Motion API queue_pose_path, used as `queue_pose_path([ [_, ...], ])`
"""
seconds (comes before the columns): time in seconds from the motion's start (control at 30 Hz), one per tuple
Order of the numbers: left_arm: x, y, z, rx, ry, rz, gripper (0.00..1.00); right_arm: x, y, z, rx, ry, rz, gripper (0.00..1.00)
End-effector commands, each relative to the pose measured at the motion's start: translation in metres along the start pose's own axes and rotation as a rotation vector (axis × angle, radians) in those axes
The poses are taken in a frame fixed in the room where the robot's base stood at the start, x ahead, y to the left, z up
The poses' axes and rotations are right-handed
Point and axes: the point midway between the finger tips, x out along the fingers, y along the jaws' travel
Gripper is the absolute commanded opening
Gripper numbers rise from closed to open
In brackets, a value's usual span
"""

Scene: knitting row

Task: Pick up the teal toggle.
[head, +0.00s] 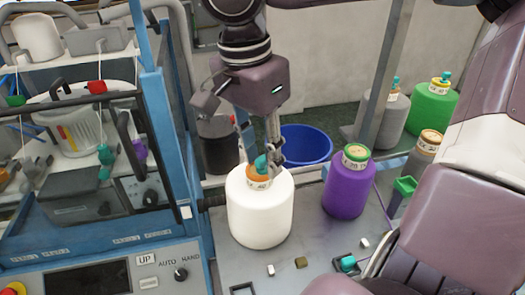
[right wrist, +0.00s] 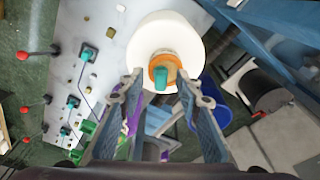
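A small teal toggle (head: 261,164) stands on the orange-topped cap of a white cone (head: 260,215). In the right wrist view the teal toggle (right wrist: 161,78) lies between the fingertip ends, in front of the orange cap (right wrist: 163,62) and the white cone (right wrist: 143,45). My right gripper (head: 262,155) points down at the cone top; its fingers stand apart on either side of the toggle. In the wrist view the right gripper (right wrist: 161,84) is open with gaps on both sides. My left gripper is not in view.
A purple cone (head: 348,195) stands right of the white one, with a blue bucket (head: 306,145) behind. Another teal piece (head: 347,264) sits at the panel's front. A blue-framed machine (head: 158,120) is close on the left. Green (head: 430,108) and grey cones stand at back right.

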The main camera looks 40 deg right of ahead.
Motion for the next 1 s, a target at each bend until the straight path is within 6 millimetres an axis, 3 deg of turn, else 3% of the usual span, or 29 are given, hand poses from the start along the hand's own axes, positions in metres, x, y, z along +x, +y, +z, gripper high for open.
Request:
queue_pose_path([
  [0.03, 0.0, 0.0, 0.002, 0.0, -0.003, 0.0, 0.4, 0.0, 0.0, 0.0, 0.0, 0.0, 0.0, 0.26],
  [0.23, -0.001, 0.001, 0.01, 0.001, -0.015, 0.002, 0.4, -0.001, 0.0, 0.0, 0.0, 0.0, -0.001, 0.04],
  [0.67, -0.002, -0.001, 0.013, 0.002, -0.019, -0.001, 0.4, -0.003, 0.0, 0.0, 0.0, 0.0, -0.001, 0.03],
  [0.93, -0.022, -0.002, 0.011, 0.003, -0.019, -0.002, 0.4, -0.034, -0.001, -0.005, 0.0, 0.001, -0.003, 0.03],
  [1.0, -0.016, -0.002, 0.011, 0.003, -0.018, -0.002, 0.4, -0.046, -0.002, -0.007, 0.003, 0.001, -0.006, 0.03],
])
